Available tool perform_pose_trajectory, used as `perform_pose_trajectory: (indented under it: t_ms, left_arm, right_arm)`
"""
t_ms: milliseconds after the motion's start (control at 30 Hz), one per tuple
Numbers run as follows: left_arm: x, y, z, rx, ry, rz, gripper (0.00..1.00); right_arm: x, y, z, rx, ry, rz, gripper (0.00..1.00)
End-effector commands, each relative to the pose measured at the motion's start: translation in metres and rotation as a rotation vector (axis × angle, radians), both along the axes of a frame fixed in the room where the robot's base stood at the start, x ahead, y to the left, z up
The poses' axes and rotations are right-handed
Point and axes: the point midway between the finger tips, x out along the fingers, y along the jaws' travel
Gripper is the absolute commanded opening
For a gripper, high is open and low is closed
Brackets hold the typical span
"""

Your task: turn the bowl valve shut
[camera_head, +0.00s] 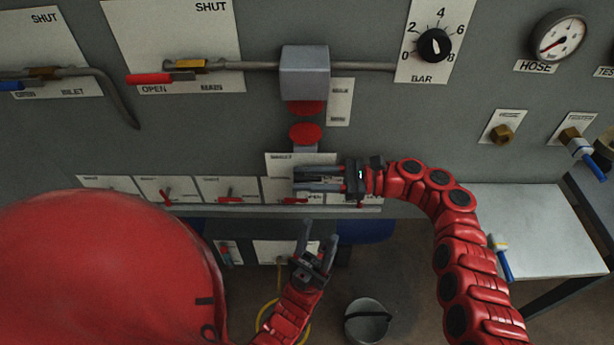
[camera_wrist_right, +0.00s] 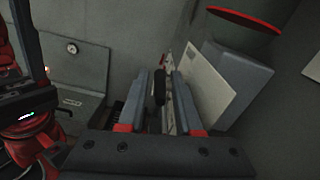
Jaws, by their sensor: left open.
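A row of small valves with red handles runs along the lower panel, such as one red handle (camera_head: 230,197) and another (camera_head: 167,195). Their labels are too small to read, so I cannot tell which is the bowl valve. My right gripper (camera_head: 318,179) lies across the right part of this row, just above a red handle (camera_head: 294,200). Its fingers are apart. In the right wrist view, a dark rounded piece (camera_wrist_right: 159,87) shows between the fingers (camera_wrist_right: 172,95); whether they touch it is unclear. My left gripper (camera_head: 317,250) is open and empty, below the row.
Above the row are a grey box (camera_head: 305,72) on a pipe, a red disc (camera_head: 306,134), a black dial (camera_head: 434,45) and the hose gauge (camera_head: 558,36). A side table (camera_head: 535,225) stands right. A bucket (camera_head: 367,320) stands on the floor.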

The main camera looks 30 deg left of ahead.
Motion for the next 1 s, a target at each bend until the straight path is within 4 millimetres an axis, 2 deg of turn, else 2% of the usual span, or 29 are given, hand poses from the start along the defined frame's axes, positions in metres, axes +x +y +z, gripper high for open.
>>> perform_pose_trajectory:
  t_ms: [200, 367, 400, 633, 767, 867, 1000]
  left_arm:
    - [0.000, 0.000, 0.000, 0.000, 0.000, 0.000, 0.50]
    - [0.000, 0.000, 0.000, 0.000, 0.000, 0.000, 0.50]
    - [0.000, 0.000, 0.000, 0.000, 0.000, 0.000, 0.50]
    - [0.000, 0.000, 0.001, 0.000, 0.000, 0.000, 0.50]
    - [0.000, 0.000, 0.008, 0.000, 0.000, 0.000, 0.50]
    - [0.000, 0.000, 0.021, 0.000, 0.000, 0.000, 0.50]
    - [0.000, 0.000, 0.049, 0.000, 0.000, 0.000, 0.50]
  right_arm:
    - [0.000, 0.000, 0.000, -0.001, -0.001, 0.000, 0.32]
    - [0.000, 0.000, 0.000, -0.001, -0.001, 0.000, 0.03]
    - [0.000, 0.000, 0.000, -0.001, -0.001, 0.000, 0.00]
    - [0.000, 0.000, 0.000, -0.002, 0.000, 0.000, 0.00]
    - [0.000, 0.000, 0.003, -0.014, -0.007, 0.000, 0.00]
    - [0.000, 0.000, 0.007, -0.038, -0.021, 0.000, 0.00]
    - [0.000, 0.000, 0.011, -0.102, -0.058, 0.000, 0.00]
